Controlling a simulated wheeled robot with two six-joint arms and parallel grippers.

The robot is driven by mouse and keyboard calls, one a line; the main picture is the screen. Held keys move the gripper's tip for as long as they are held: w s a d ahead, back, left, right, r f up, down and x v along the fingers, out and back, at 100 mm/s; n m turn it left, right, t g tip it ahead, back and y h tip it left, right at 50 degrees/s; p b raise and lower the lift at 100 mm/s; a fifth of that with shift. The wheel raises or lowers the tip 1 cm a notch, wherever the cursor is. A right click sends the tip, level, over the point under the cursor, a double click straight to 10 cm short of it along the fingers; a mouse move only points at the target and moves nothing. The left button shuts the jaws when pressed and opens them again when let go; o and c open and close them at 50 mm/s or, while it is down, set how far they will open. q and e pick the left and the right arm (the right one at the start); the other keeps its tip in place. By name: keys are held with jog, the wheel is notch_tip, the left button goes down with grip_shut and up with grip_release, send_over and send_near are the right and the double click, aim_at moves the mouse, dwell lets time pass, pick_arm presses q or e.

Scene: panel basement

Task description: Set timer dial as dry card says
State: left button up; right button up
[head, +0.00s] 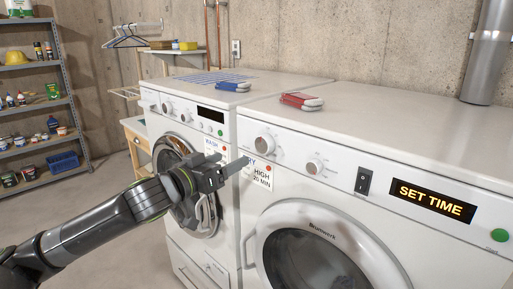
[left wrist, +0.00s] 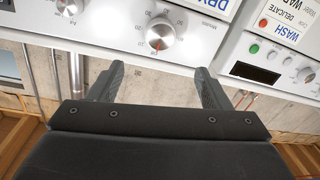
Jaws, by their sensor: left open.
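The dryer's timer dial (head: 264,143) is a round white and silver knob left on the dryer panel. In the left wrist view the timer dial (left wrist: 160,36) appears upside down, with a "Minutes" scale and a red mark toward the picture's bottom; its exact setting is hard to read. The dry card (head: 263,177) reads "HIGH 20 MIN", its top partly hidden by my left gripper. My left gripper (head: 231,160) is open and empty in front of the panel, near the card. In the left wrist view the dial lies beyond and between its fingertips (left wrist: 160,72), apart from them. My right gripper is out of view.
The dryer display (head: 432,199) reads "SET TIME". A smaller dial (head: 314,167), a black switch (head: 364,181) and a green button (head: 500,235) are on the panel. The washer (head: 190,85) stands left. Red (head: 300,101) and blue (head: 233,86) items lie on top.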

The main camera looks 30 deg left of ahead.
aim_at(261, 144)
pick_arm(q)
jog(key=w, duration=0.3)
jog(key=w+d+p, duration=0.1)
jog(key=w, duration=0.2)
jog(key=w+p, duration=0.1)
jog(key=w, duration=0.2)
jog(key=shift+w+d+r, duration=0.1)
jog(key=shift+w+d, duration=0.3)
jog(key=shift+w+d+p, duration=0.15)
jog(key=shift+w+p, duration=0.15)
jog(key=shift+w, duration=0.5)
jog(key=c, duration=1)
jog(key=shift+o, duration=0.2)
